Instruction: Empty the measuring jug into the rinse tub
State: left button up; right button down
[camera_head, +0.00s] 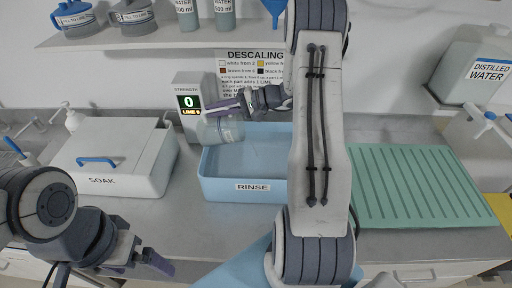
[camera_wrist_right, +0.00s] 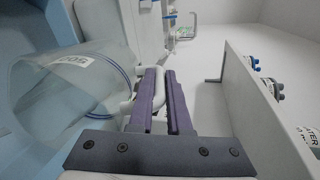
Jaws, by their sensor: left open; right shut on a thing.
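The clear measuring jug (camera_head: 219,131) is tilted over the back left part of the blue rinse tub (camera_head: 247,187), above its rim. My right gripper (camera_head: 246,101) is shut on the jug's pale handle. In the right wrist view, the fingers (camera_wrist_right: 165,100) close around that handle, and the see-through jug body (camera_wrist_right: 62,95) is at the left. I cannot tell whether any liquid is left in the jug. The tub's right part is hidden behind my right arm. My left gripper (camera_head: 152,264) is open and empty at the lower left, away from the tub.
A white SOAK box (camera_head: 118,180) with a blue handle stands left of the tub. A strength meter (camera_head: 189,104) reading 0 stands behind the jug. A green ridged mat (camera_head: 415,187) lies at right. A shelf (camera_head: 150,37) with containers is above.

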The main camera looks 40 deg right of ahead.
jog(key=shift+s+d+f+t+y+b, duration=0.1)
jog(key=shift+s+d+t+y+b, duration=0.35)
jog(key=shift+s+d, duration=0.35)
dwell(0.9)
